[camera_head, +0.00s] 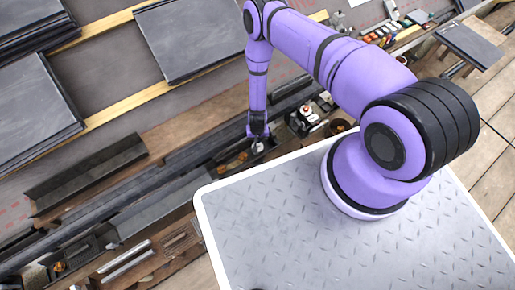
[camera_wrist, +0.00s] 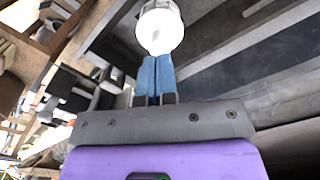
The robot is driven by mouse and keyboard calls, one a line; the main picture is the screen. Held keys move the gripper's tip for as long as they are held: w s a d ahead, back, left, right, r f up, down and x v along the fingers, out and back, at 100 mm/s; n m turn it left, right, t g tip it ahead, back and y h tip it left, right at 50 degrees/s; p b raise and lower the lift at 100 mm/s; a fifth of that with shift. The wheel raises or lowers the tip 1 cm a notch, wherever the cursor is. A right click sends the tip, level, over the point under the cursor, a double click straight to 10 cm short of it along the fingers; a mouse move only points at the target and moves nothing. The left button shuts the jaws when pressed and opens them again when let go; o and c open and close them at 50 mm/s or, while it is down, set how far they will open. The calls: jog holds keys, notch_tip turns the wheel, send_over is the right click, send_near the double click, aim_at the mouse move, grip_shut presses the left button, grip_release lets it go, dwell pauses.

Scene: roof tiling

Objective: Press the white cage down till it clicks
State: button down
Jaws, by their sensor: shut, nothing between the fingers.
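The white cage (camera_wrist: 160,27) is a round, pale, ribbed piece at the top middle of the wrist view. It lies straight beyond my fingertips, and its narrow lower end meets them in the picture. I cannot tell whether they touch. My gripper (camera_wrist: 156,60) has two blue fingers side by side, shut with nothing between them. In the head view my gripper (camera_head: 257,140) points down over the dark gutter strip in front of my base. A small whitish piece (camera_head: 258,148) shows at its tip, probably the cage. What lies under the cage is hidden.
Dark long channels (camera_head: 170,165) run diagonally beside the gripper. A tray with small parts (camera_head: 308,115) stands just right of it. Slates (camera_head: 190,40) lie on yellow battens farther up. A slate on a stand (camera_head: 468,45) is at the upper right.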

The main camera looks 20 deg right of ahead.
notch_tip(320, 180, up, 8)
jog(key=shift+f, duration=0.15)
dwell(0.7)
dwell(0.5)
